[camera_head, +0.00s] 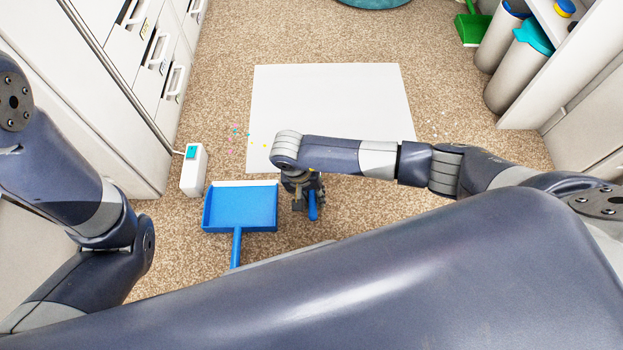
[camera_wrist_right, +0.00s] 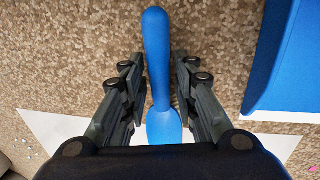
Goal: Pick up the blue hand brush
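The blue hand brush (camera_head: 313,206) is on the carpet just right of the blue dustpan in the head view, partly hidden by my right gripper (camera_head: 302,204). In the right wrist view the brush handle (camera_wrist_right: 157,45) runs up the picture between the two fingers of my right gripper (camera_wrist_right: 159,75). The fingers stand on both sides of the handle, with narrow gaps showing carpet, so the gripper looks open around it. The lower part of the brush is hidden behind the gripper body. My left arm shows at the left of the head view, but its gripper is not in view.
The blue dustpan (camera_head: 240,208) lies left of the brush. A white box (camera_head: 194,170) stands beyond it by the drawers (camera_head: 160,60). A white sheet (camera_head: 335,100) lies on the carpet, with colourful scraps (camera_head: 236,134) at its left. A shelf with canisters (camera_head: 515,75) is back right.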

